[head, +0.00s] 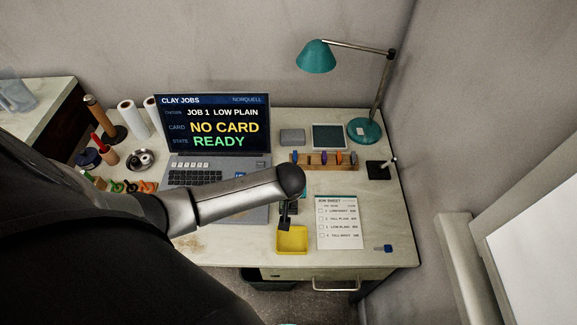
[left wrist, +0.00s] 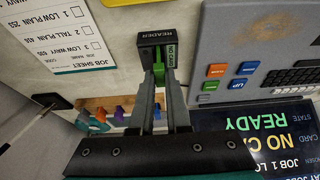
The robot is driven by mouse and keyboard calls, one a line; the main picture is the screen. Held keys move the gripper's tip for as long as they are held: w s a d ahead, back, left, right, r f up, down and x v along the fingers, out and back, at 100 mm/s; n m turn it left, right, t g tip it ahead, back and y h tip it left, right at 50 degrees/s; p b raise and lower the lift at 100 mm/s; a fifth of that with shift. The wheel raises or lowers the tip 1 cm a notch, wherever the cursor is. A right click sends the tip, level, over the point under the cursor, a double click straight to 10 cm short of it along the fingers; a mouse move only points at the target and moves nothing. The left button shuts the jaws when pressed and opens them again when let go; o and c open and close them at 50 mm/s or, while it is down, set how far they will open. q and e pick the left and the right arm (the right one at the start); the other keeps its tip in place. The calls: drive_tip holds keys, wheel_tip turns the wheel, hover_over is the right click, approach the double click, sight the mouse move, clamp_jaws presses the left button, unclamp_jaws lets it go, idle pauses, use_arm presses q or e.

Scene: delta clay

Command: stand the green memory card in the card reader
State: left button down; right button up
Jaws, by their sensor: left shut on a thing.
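My left gripper (left wrist: 159,78) is shut on the green memory card (left wrist: 158,72), a small green piece between the fingertips in the left wrist view. The black card reader (left wrist: 158,38) is right beyond the fingertips, with a READER label and a green NO CARD sign. I cannot tell whether the card touches the reader or its slot. The laptop screen (head: 213,122) reads NO CARD and READY. My right gripper is out of view.
A wooden rack (head: 297,158) of several coloured cards stands behind the arm. The yellow tray (head: 291,240) and job sheet (head: 340,222) lie near the front. A small blue piece (head: 383,248) is at the front right. The teal lamp (head: 365,130) stands at the back right.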

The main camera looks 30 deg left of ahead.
use_arm(q)
drive_tip(key=shift+f+b, duration=0.3)
drive_tip(key=shift+f, duration=0.3)
drive_tip(key=c, duration=0.8)
unclamp_jaws()
drive_tip(key=shift+o, duration=0.2)
drive_tip(key=shift+o, duration=1.3)
wheel_tip(320, 180, up, 7)
drive_tip(key=p, duration=0.8)
